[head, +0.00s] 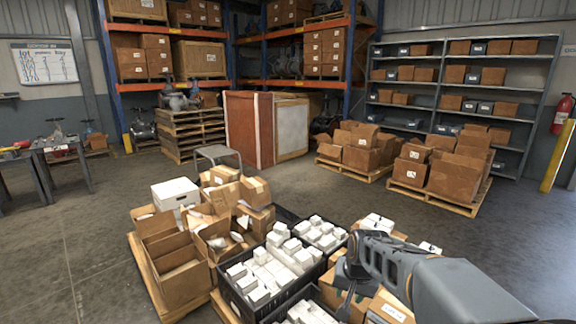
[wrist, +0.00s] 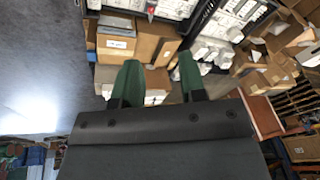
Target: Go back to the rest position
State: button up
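My gripper (wrist: 159,76) shows in the wrist view with its two green fingers apart and nothing seen clasped between them. Boxes show behind the gap. In the head view my arm reaches in from the lower right, and its end is over the right part of the near pallet load. The fingertips are hard to make out there. Below and beside it are black crates (head: 228,288) filled with small white boxes (head: 262,272) and open cardboard boxes (head: 172,262).
Two pallets of cardboard boxes (head: 440,172) stand beyond on the right, before a grey shelf rack (head: 438,88). A workbench (head: 50,160) is at the left. A grey step stool (head: 218,152) stands behind the near load. Floor at the left (head: 85,240) is clear.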

jog(key=s+d+r+n+p, duration=0.1)
jog(key=s+r+n+p, duration=0.2)
jog(key=s+r+p, duration=0.7)
jog(key=s+r, duration=0.4)
jog(key=s, duration=0.1)
jog(key=shift+d+n+t+h, duration=0.15)
jog(key=shift+n+t+h, duration=0.25)
jog(key=shift+o, duration=0.4)
jog(key=shift+s, duration=0.1)
dwell(0.7)
